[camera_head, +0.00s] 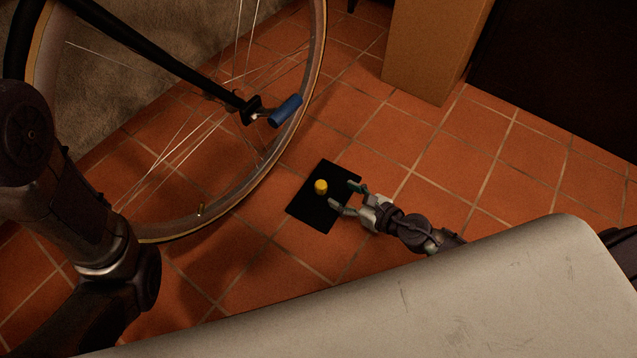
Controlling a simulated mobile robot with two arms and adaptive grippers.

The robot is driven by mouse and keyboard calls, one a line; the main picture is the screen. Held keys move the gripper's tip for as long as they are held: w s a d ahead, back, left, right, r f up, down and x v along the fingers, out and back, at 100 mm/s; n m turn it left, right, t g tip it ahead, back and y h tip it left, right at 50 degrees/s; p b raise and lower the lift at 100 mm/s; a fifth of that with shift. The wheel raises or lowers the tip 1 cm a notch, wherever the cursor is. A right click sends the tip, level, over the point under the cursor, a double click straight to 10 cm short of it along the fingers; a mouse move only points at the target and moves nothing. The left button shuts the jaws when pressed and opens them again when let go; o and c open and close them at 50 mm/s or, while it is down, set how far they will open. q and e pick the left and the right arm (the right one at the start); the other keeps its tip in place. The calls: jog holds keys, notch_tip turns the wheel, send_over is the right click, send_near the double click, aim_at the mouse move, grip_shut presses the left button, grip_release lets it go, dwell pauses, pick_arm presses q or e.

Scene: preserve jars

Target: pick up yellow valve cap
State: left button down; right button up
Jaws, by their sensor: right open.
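The yellow valve cap (321,187) is a small yellow cylinder. It stands on a black mat (318,214) on the tiled floor. My right gripper (344,195) comes in from the right, low over the mat's right side. Its two fingers are apart and point toward the cap, with the cap just beyond the fingertips. The gripper is open and holds nothing. My left arm shows at the left edge, but its gripper is out of view.
A bicycle wheel (285,150) with a blue part (286,110) at its hub stands left of the mat. A brass-coloured valve (200,210) shows on its rim. A cardboard box (425,55) stands at the back. Tiles right of the mat are clear.

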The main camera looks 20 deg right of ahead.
aim_at(325, 188)
jog(key=x, duration=0.4)
jog(key=b+x, duration=0.1)
jog(key=x, duration=0.3)
jog(key=shift+w+a+f, duration=0.1)
jog(key=shift+a+f, duration=0.2)
jog(key=shift+a, duration=0.15)
jog(key=c, duration=1)
